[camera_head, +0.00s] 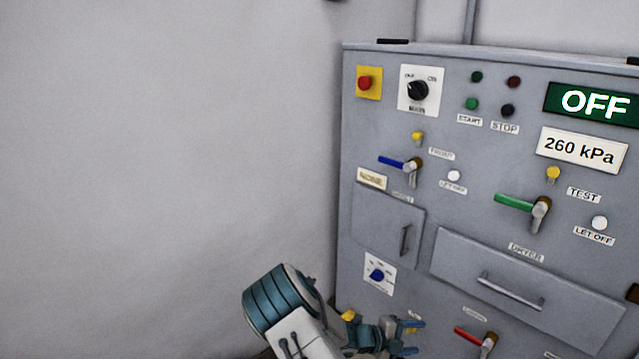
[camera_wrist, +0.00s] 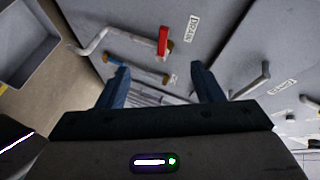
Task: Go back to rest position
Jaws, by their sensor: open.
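My gripper (camera_head: 412,338) is at the bottom of the head view, in front of the lower part of a grey control cabinet (camera_head: 385,228). In the wrist view my gripper (camera_wrist: 160,82) has its two blue fingers spread apart with nothing between them. The cabinet face (camera_wrist: 225,50) lies beyond the fingers, tilted in that view. A lever with a red handle (camera_wrist: 163,41) shows past the fingertips. The red lever (camera_head: 468,336) is also at the lower edge of the head view, right of my gripper.
The cabinet carries a blue lever (camera_head: 392,162), a green lever (camera_head: 515,203), a drawer (camera_head: 590,305), a small door (camera_head: 385,225) and a black rotary switch (camera_head: 418,90). Displays read OFF and 260 kPa. A grey tray (camera_wrist: 28,75) is at the wrist view's left. A bare wall fills the head view's left.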

